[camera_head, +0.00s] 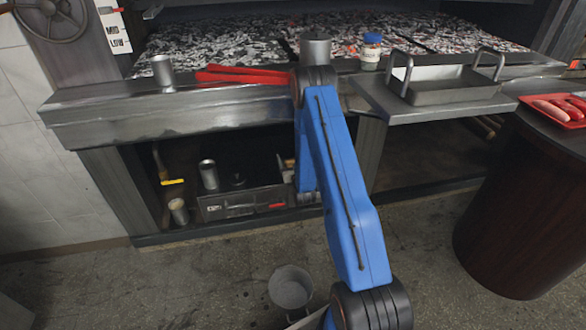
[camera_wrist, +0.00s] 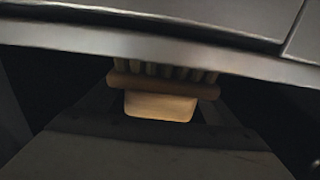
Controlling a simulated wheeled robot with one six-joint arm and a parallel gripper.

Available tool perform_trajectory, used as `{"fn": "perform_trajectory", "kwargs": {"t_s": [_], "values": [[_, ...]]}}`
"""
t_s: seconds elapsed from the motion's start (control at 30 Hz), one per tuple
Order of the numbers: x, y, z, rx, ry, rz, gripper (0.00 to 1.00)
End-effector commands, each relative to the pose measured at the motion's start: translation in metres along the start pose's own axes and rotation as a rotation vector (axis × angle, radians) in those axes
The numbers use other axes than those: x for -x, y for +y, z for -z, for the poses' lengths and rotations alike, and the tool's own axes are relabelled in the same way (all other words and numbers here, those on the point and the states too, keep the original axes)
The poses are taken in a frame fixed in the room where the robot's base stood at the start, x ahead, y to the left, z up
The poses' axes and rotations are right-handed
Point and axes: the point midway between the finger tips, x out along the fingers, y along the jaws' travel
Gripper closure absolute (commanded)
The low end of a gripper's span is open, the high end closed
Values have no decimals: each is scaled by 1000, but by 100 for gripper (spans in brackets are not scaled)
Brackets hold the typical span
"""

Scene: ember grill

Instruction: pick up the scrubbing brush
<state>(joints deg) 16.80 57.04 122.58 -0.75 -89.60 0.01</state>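The scrubbing brush (camera_wrist: 162,104) is in the middle of the wrist view, a pale wooden block with a brown bar and a row of bristles on its upper side. A small tan piece (camera_head: 289,163) beside my arm on the low shelf in the head view may be the same brush. My gripper is mostly hidden behind my blue arm in the head view. In the wrist view dark shapes flank the brush, but I cannot tell whether they are my fingers, nor whether they touch it.
A grey ledge (camera_wrist: 150,42) crosses the wrist view above the brush. In the head view the counter edge (camera_head: 190,112) overhangs the shelf, where a dark toolbox (camera_head: 243,203) and a metal can (camera_head: 208,175) stand. Red tongs (camera_head: 240,75) lie on the counter. A bucket (camera_head: 291,286) stands on the floor.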

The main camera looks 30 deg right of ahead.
Motion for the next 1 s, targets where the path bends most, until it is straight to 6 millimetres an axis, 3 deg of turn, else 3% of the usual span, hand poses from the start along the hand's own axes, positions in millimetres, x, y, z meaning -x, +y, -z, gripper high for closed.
{"fn": "perform_trajectory", "kwargs": {"t_s": [0.03,0.2,0.27,0.57,1.0], "values": [[0,0,0,0,0,0,25],[0,0,0,0,0,0,64],[0,0,0,0,1,0,68],[0,0,6,0,2,0,68],[0,0,70,0,3,0,68]]}}
